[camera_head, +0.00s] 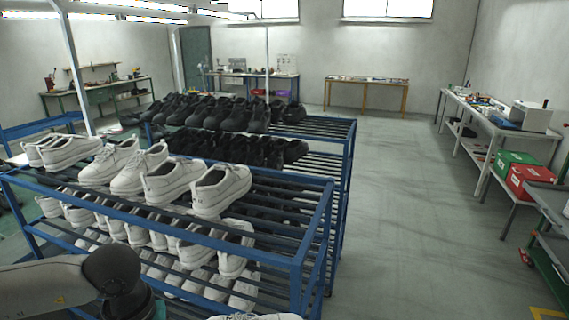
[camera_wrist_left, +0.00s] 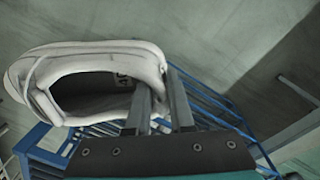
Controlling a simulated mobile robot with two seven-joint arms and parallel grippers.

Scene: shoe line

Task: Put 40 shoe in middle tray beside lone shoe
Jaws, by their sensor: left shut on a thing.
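My left gripper (camera_wrist_left: 157,82) is shut on the wall of a white shoe (camera_wrist_left: 95,62), with one finger inside the opening and one outside. A small dark mark shows on the lining inside; I cannot read it surely. The shoe is held up in the air, seen with its opening toward the wrist camera. In the head view a strip of white shoe (camera_head: 255,317) shows at the bottom edge. The blue rack (camera_head: 318,232) holds white shoes on its tiers, among them one at the right end of the top row (camera_head: 221,190). My right gripper is not in view.
Black shoes (camera_head: 215,113) fill a second rack behind. The right part of the top tier is bare slats. Open floor (camera_head: 410,220) lies right of the racks. A bench (camera_head: 500,122), a green box (camera_head: 514,163) and a red box (camera_head: 528,182) stand along the right.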

